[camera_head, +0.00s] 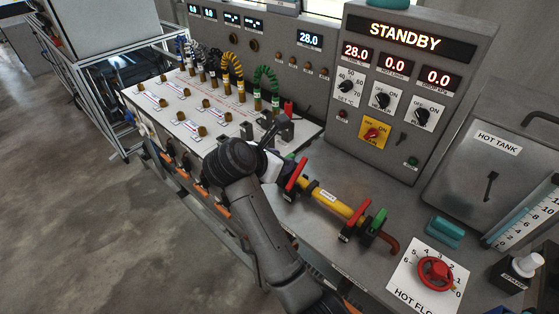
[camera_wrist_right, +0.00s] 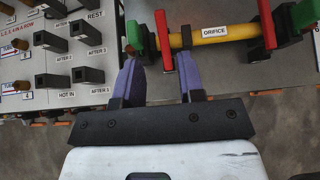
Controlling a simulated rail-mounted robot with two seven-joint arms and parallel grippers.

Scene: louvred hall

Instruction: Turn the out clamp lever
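A yellow tube (camera_head: 331,200) labelled ORIFICE runs along the bench; it also shows in the right wrist view (camera_wrist_right: 215,36). A red lever (camera_head: 297,176) stands at its left end and another red lever (camera_head: 357,218) at its right end. No label tells me which is the out clamp lever. My right gripper (camera_wrist_right: 160,62) is open with purple fingers. In the wrist view, the near end of the left red lever (camera_wrist_right: 163,40) shows between the fingertips, with gaps on both sides. The arm hides most of this gripper in the head view. My left gripper is not in view.
A green handle (camera_head: 376,221) stands beside the right red lever. A white board (camera_head: 135,93) with hoses and ports lies at left. The STANDBY panel (camera_head: 400,110) rises behind. A red knob (camera_head: 436,271) and hot tank (camera_head: 490,185) are at right.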

